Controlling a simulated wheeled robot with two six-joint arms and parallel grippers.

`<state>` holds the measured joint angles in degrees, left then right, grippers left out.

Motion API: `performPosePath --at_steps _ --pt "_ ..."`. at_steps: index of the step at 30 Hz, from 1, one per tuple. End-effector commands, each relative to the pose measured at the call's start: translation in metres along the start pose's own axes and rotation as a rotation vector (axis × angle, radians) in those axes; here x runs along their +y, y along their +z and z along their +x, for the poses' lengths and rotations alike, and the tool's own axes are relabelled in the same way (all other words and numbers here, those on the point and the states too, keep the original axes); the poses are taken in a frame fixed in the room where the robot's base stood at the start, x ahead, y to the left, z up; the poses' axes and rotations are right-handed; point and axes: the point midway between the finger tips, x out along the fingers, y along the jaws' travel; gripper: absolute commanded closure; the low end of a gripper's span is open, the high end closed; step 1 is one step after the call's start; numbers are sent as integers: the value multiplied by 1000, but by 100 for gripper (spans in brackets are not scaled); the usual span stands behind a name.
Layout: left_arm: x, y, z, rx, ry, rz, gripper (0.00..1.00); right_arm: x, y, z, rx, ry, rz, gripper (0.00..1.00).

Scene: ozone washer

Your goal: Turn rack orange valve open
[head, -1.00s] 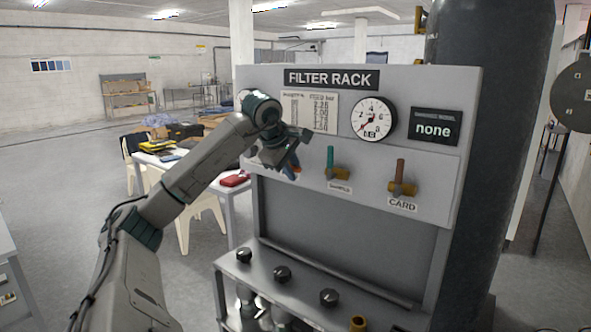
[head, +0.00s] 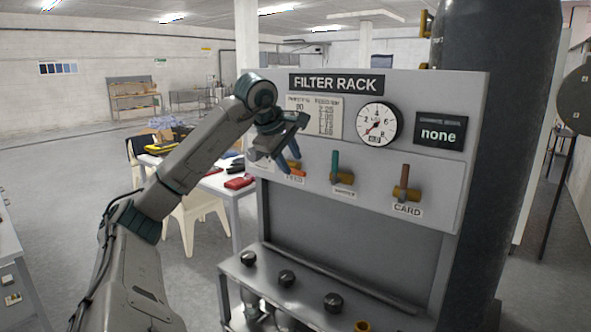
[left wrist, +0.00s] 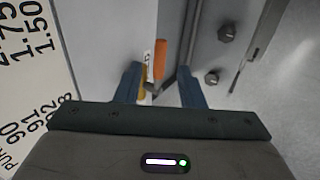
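The filter rack (head: 335,83) stands ahead with a row of lever valves on its sloped panel. The orange valve (head: 298,173) is the leftmost, above a partly hidden label, and my left gripper covers part of it. In the left wrist view its orange handle (left wrist: 159,60) shows between the two blue fingers, with a bit of brass beside the left finger. My left gripper (head: 288,163) is open at this valve, its fingers apart on either side of the handle in that view. I cannot tell whether either finger touches it. My right gripper is not in view.
A teal-handled valve (head: 335,165) and a brown-handled valve (head: 404,180) stand to the right on the same panel. A pressure gauge (head: 378,124) and a display reading "none" (head: 439,131) are above. Black knobs (head: 287,278) line the lower shelf. A cluttered table (head: 215,183) stands behind left.

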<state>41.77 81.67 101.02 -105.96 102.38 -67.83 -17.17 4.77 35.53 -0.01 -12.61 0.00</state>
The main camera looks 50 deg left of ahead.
Motion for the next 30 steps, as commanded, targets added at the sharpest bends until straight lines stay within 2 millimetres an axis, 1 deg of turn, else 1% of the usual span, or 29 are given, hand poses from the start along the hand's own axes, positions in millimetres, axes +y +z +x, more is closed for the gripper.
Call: performPosePath --at_steps 1,3,6,9,13,30 --pt "2 0 -13 0 3 0 65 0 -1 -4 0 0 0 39" --pt "2 0 -26 0 3 1 65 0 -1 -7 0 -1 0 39" --pt "1 0 -39 0 1 2 65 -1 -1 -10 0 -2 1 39" --pt "1 0 -46 -1 0 2 65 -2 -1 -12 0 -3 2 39" --pt "0 1 -49 -1 0 1 65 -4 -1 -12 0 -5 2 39" --pt "0 0 -48 -1 -1 1 65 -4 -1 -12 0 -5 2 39"
